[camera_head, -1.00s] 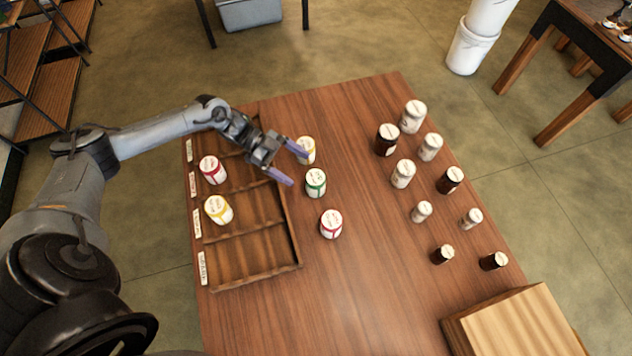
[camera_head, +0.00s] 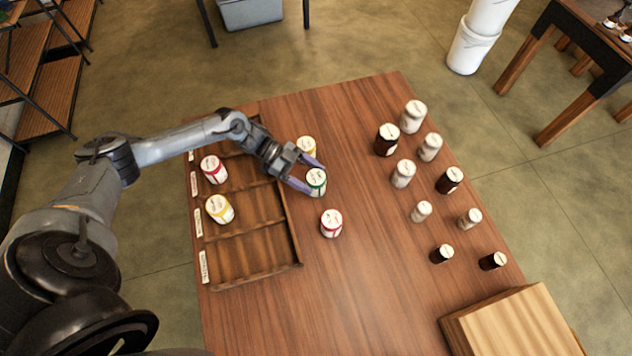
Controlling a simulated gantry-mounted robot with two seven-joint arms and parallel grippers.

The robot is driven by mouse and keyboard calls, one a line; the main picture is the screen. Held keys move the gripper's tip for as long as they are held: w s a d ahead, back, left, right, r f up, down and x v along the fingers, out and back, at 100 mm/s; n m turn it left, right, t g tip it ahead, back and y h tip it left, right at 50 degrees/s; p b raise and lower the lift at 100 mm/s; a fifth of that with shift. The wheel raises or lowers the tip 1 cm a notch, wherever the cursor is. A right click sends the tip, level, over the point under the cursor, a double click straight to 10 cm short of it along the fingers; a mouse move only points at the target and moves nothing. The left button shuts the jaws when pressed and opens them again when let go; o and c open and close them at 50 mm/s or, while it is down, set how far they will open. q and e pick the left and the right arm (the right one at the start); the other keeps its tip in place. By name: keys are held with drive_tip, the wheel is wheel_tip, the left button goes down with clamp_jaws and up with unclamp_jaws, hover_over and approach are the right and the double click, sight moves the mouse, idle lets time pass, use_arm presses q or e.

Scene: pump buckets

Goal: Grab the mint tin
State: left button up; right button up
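A white tin with a green band (camera_head: 317,183), which looks like the mint tin, stands upright on the table right of the wooden tray. Its label is too small to read. My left gripper (camera_head: 316,180) is open, with one purple finger on the far side of this tin and one on the near side. I cannot tell whether either finger touches it. The fingers hide part of its sides. My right gripper is not in view.
A yellow-banded tin (camera_head: 306,146) stands close behind the gripper and a red-banded tin (camera_head: 331,224) in front. The compartmented tray (camera_head: 250,262) holds a red tin (camera_head: 213,169) and a yellow tin (camera_head: 219,209). Several jars stand right; a wooden box (camera_head: 515,325) is front right.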

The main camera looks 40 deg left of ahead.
use_arm(q)
drive_tip(key=c, duration=0.8)
drive_tip(key=shift+r, duration=0.1)
